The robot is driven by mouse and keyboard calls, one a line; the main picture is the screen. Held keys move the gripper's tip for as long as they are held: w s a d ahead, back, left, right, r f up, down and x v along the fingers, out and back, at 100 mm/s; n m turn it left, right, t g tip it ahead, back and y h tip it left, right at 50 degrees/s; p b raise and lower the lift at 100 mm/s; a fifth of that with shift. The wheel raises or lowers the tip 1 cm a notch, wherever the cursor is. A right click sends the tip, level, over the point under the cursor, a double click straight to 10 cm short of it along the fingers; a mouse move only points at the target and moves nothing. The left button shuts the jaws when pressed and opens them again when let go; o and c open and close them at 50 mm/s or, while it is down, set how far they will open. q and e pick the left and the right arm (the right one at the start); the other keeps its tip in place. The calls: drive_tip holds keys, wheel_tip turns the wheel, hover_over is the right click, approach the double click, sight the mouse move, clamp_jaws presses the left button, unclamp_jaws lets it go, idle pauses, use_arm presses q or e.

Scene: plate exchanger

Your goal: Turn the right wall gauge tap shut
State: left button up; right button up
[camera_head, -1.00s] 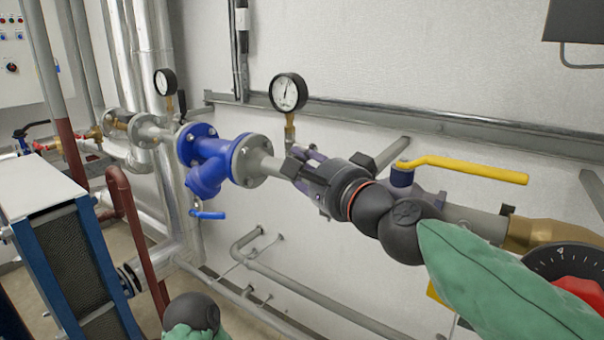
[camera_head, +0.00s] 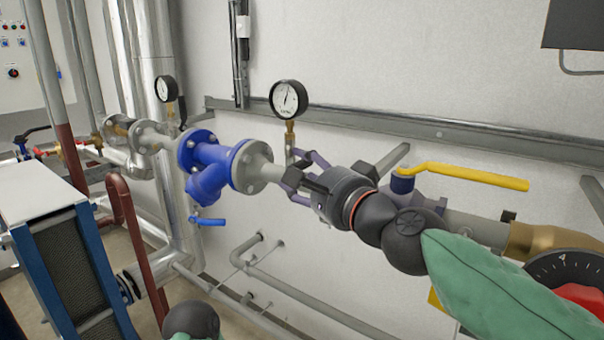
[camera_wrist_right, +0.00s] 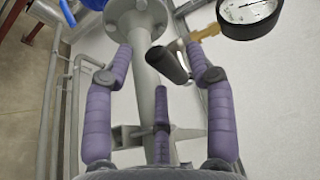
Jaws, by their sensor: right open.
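The right wall gauge (camera_head: 289,98) has a white round dial with a black rim and stands on a brass stem above the pipe. It also shows at the top right of the right wrist view (camera_wrist_right: 250,12). The tap's black handle (camera_wrist_right: 169,63) sticks out below the brass fitting towards my gripper. My right gripper (camera_wrist_right: 159,50) is open, its purple fingers spread around the handle and the grey pipe behind. Whether any finger touches the handle, I cannot tell. In the head view my right gripper (camera_head: 297,172) is just below the gauge stem. My left gripper is out of view.
A blue flanged valve (camera_head: 210,168) sits left of my gripper on the pipe. A second gauge (camera_head: 166,88) stands further left. A yellow lever (camera_head: 465,175) lies right, behind my right arm. A grey rail (camera_head: 400,117) runs along the wall.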

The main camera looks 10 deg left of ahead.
drive_tip(key=v, duration=1.1)
drive_tip(key=shift+s+d, duration=0.2)
drive_tip(key=shift+s, duration=0.05)
